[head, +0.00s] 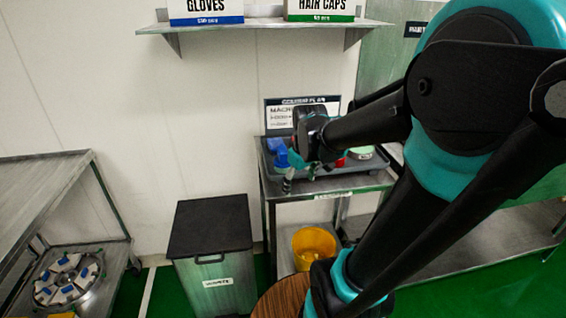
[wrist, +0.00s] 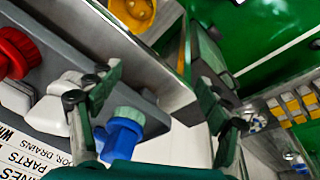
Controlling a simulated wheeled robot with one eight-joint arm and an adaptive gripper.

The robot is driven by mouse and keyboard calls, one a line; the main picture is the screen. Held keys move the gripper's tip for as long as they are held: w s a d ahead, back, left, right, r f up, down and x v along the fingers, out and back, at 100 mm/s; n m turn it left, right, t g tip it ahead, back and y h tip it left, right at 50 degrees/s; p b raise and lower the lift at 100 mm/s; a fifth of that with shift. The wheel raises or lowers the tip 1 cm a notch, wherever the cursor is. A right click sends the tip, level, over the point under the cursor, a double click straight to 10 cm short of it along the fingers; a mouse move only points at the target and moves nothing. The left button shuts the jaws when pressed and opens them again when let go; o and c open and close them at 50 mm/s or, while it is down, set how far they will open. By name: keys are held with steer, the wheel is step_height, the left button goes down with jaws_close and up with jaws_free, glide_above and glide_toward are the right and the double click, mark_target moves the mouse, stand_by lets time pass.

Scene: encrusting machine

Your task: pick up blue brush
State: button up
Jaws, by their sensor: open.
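The blue brush (head: 278,152) is at the left end of the grey tray (head: 345,184) on the metal stand. In the wrist view the blue brush (wrist: 121,140) has pale green bristles and shows low in the picture, between the fingers and nearer the left one. My gripper (head: 300,178) is over the left part of the tray with its fingers spread. In the wrist view my gripper (wrist: 165,98) is open, with nothing clasped. The left finger overlaps a white item (wrist: 50,112) beside the brush. Whether a finger touches the brush cannot be told.
A red item (wrist: 12,52) lies farther along the tray. A sign (head: 290,108) stands behind the tray, and a wall shelf (head: 265,25) is above. A dark-lidded bin (head: 210,228) stands left of the stand. A yellow bucket (head: 313,243) sits on its lower shelf.

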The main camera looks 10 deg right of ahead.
mark_target(282, 149)
steer(key=w+a+r+n+g, duration=0.1)
steer(key=w+a+r+n, duration=0.1)
steer(key=w+r+n, duration=0.55)
steer(key=w+a+r+n+g, duration=0.15)
steer(key=w+r+n, duration=0.3)
steer(key=r, duration=0.65)
steer(key=f, duration=1.2)
steer(key=shift+w+d+f, duration=0.15)
steer(key=shift+w, duration=0.1)
steer(key=shift+w+d+f, duration=0.1)
steer(key=shift+w+f, duration=0.05)
steer(key=shift+f, duration=2.5)
steer(key=shift+c, duration=0.3)
steer(key=c, duration=1.4)
steer(key=shift+r, duration=0.1)
